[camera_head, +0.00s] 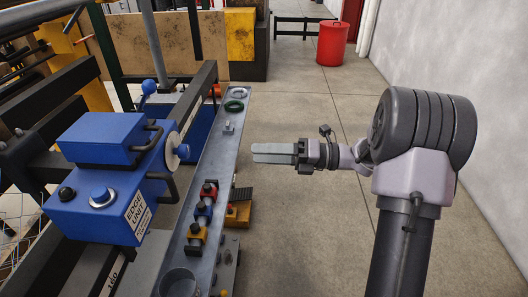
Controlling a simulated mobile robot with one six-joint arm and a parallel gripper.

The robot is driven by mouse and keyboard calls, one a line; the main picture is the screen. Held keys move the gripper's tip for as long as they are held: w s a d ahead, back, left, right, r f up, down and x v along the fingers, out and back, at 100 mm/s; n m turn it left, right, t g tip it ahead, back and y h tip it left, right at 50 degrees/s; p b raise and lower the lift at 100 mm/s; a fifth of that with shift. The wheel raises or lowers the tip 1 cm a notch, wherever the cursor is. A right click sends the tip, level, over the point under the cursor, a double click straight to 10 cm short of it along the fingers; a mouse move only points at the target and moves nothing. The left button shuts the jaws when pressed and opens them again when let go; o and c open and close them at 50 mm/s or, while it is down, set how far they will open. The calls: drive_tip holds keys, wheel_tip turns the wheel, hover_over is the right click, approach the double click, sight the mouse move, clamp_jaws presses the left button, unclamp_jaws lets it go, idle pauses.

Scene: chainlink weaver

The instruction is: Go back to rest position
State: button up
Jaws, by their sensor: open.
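My gripper (272,153) is in the middle of the head view, with its two grey fingers pointing left. The jaws are open and hold nothing that I can see. It hangs over the floor, just right of the long metal shelf (219,143) on the machine. My arm stretches left from its big dark joint at the right of the view. From this angle I cannot judge the gripper's height against the shelf.
The blue machine unit (103,205) stands left of the shelf. A red bin (332,43) stands far back. The floor (310,105) behind my arm is clear; a white wall (455,50) bounds the right.

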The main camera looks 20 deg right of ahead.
drive_tip(key=w+d+r+m+t+h, duration=0.2)
drive_tip(key=w+r+m+t+h, duration=0.4)
drive_tip(key=m, duration=0.3)
drive_tip(key=w+d+r+m+t+h, duration=0.1)
drive_tip(key=w+r+m+t+h, duration=0.2)
drive_tip(key=r+m+t+h, duration=0.45)
drive_tip(key=s+d+m+g+h, duration=0.3)
drive_tip(key=s+m+g+h, duration=0.3)
drive_tip(key=s+m, duration=0.65)
drive_tip(key=s+a+f+m+g+y, duration=0.1)
drive_tip(key=s+a+f+m+g, duration=0.1)
drive_tip(key=s+a+f+m, duration=0.2)
drive_tip(key=s+a+f+m+g+y, duration=0.2)
drive_tip(key=s+a+f+m+g, duration=0.1)
drive_tip(key=s, duration=0.7)
drive_tip(key=s+a+f+m+g+y, duration=0.1)
drive_tip(key=s+a+f+m+g, duration=0.2)
drive_tip(key=s+a+f+m, duration=0.2)
drive_tip(key=shift+s+m, duration=0.8)
drive_tip(key=shift+s, duration=0.4)
drive_tip(key=shift+f+y, duration=0.1)
drive_tip(key=shift+y, duration=0.15)
